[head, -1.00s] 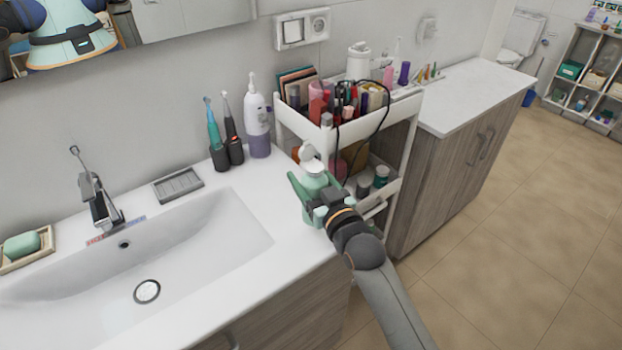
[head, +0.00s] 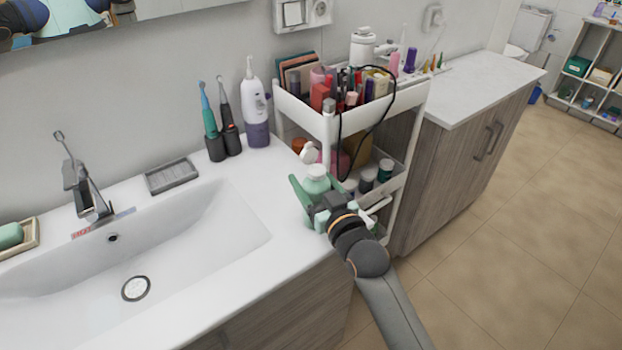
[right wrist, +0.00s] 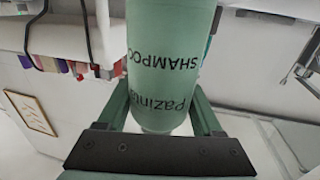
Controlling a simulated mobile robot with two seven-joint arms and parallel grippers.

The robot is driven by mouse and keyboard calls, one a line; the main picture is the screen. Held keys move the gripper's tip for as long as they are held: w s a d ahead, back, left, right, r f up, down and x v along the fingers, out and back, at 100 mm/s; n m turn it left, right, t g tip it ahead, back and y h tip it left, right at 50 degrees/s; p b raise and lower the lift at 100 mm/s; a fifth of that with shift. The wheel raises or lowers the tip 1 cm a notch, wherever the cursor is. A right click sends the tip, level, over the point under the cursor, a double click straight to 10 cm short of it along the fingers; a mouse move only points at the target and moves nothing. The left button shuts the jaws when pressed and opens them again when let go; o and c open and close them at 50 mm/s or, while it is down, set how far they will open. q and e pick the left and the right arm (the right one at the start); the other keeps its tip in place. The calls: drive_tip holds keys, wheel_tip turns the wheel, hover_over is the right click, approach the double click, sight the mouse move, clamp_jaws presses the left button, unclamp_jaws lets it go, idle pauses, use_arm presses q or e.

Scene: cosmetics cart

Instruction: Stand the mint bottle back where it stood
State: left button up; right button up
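The mint bottle (head: 317,185) has a pale pump top and is near the right end of the washbasin counter (head: 284,224), beside the cart. My right gripper (head: 314,204) is around it, one finger on each side, and looks shut on it. In the right wrist view the bottle (right wrist: 165,55) fills the space between the fingers, with "SHAMPOO" lettering upside down in the picture. I cannot tell whether its base touches the counter; the gripper hides it. My left gripper is not in view.
The white cart (head: 305,112) with crowded cosmetics and a dark looped cable stands close behind the bottle. A white-purple flosser (head: 256,108) and toothbrushes stand at the wall. The counter between the soap dish (head: 172,177) and the bottle is clear.

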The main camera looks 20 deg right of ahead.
drive_tip(key=o, duration=0.5)
drive_tip(key=shift+c, duration=0.2)
drive_tip(key=shift+r, duration=0.25)
drive_tip(key=s+d, duration=0.2)
drive_tip(key=s, duration=0.9)
drive_tip(key=shift+s, duration=0.4)
drive_tip(key=shift+f, duration=0.1)
